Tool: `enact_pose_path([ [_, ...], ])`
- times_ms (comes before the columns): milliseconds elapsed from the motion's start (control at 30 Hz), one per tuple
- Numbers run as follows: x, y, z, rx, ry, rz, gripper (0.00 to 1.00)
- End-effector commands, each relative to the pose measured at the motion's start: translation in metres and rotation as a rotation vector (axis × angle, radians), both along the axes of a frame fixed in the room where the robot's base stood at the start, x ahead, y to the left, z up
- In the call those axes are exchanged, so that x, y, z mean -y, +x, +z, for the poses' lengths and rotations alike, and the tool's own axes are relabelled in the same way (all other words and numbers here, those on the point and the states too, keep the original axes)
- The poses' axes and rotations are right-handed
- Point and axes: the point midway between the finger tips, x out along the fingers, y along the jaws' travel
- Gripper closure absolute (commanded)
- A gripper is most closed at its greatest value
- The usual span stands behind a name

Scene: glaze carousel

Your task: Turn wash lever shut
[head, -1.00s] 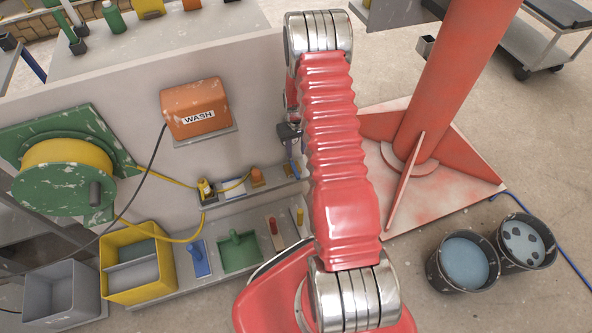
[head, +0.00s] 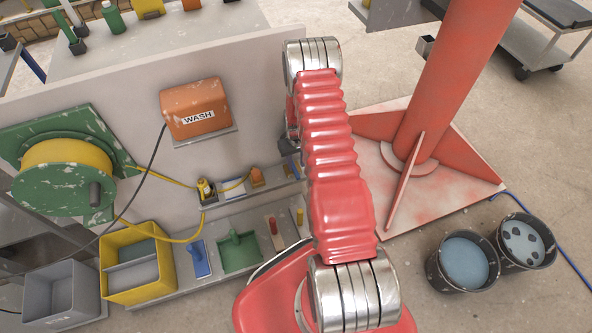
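The orange box labelled WASH (head: 197,107) is fixed on the grey upright panel (head: 90,85), left of my arm. A dark cable runs down from its left side. I cannot make out a wash lever; it may be hidden behind my red arm, which crosses the middle of the view. A small dark part (head: 287,152) shows at the arm's left edge, in front of the panel; I cannot tell what it is. My gripper's fingers do not show.
A green reel with yellow hose (head: 68,165) is on the panel's left. Below are a yellow bin (head: 137,293), a grey bin (head: 60,295) and a ledge with small tools. A red column (head: 445,90) stands right of my arm. Two buckets (head: 465,265) stand on the floor at right.

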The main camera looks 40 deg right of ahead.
Motion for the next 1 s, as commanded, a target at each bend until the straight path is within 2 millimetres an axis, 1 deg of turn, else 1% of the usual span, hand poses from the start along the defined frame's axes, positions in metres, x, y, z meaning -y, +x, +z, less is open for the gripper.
enact_pose_path([
  [33, 0.0, 0.0, -0.007, -0.002, 0.001, 0.0, 0.67],
  [200, -0.001, -0.001, -0.028, -0.002, 0.001, 0.0, 0.67],
  [400, 0.0, 0.0, -0.046, -0.001, 0.0, 0.0, 0.67],
  [567, 0.0, 0.0, -0.051, 0.0, 0.0, 0.001, 0.67],
  [833, 0.0, 0.0, -0.052, 0.0, 0.0, 0.001, 0.68],
  [1000, 0.0, 0.0, -0.052, 0.0, 0.0, 0.001, 0.8],
])
